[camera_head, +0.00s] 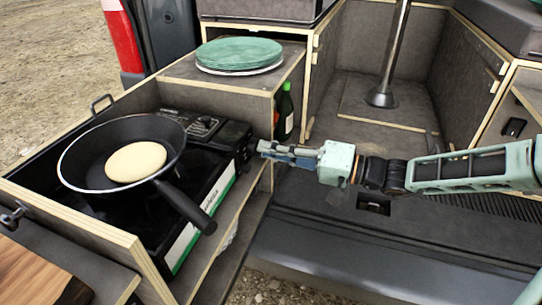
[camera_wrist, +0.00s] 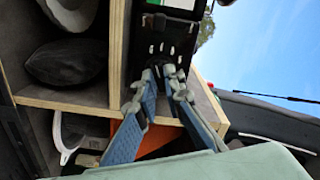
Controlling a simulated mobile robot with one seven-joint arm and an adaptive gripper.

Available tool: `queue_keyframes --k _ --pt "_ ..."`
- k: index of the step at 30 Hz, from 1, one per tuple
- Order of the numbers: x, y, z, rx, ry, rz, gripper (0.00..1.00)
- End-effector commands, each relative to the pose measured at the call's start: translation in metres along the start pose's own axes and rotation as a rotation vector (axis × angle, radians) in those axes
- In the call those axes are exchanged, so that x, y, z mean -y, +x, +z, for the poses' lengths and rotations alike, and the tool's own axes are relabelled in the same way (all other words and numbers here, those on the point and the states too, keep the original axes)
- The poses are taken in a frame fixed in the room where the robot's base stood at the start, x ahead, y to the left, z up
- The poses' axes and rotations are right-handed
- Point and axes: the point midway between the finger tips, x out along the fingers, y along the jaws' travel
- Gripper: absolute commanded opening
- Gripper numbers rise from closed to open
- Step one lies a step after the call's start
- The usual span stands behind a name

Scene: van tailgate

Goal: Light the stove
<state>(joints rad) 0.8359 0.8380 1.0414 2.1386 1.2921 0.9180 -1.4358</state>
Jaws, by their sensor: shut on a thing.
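The portable stove (camera_head: 205,212) sits in a pulled-out wooden drawer at the left, with a white and green label along its side. Its black control end (camera_head: 228,139) is at the right. A black frying pan (camera_head: 92,150) with a pale pancake (camera_head: 135,162) rests on it. My gripper (camera_head: 262,150) reaches in from the right and meets this end. In the wrist view, my gripper (camera_wrist: 167,76) has its fingertips close together at the stove's black slotted panel (camera_wrist: 163,42), shut on what appears to be the knob, mostly hidden between the fingertips. No flame is visible.
Green plates (camera_head: 240,53) stand on the wooden cabinet behind the stove. A dark green bottle (camera_head: 285,112) stands just beyond my gripper. A metal table post (camera_head: 390,55) rises from the van floor. The pan handle (camera_head: 185,205) points toward the front right.

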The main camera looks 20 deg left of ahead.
Motion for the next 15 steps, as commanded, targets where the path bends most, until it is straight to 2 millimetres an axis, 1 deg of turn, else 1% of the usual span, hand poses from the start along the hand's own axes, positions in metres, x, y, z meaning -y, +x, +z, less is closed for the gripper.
queue_keyframes --k 1,6,15 --pt "-0.003 -0.0008 0.0005 -0.001 -0.026 0.003 0.0" --pt "-0.002 -0.0008 0.0001 -0.001 -0.095 0.002 0.0" --pt "-0.0009 -0.0008 -0.0005 -0.001 -0.141 0.002 0.0"
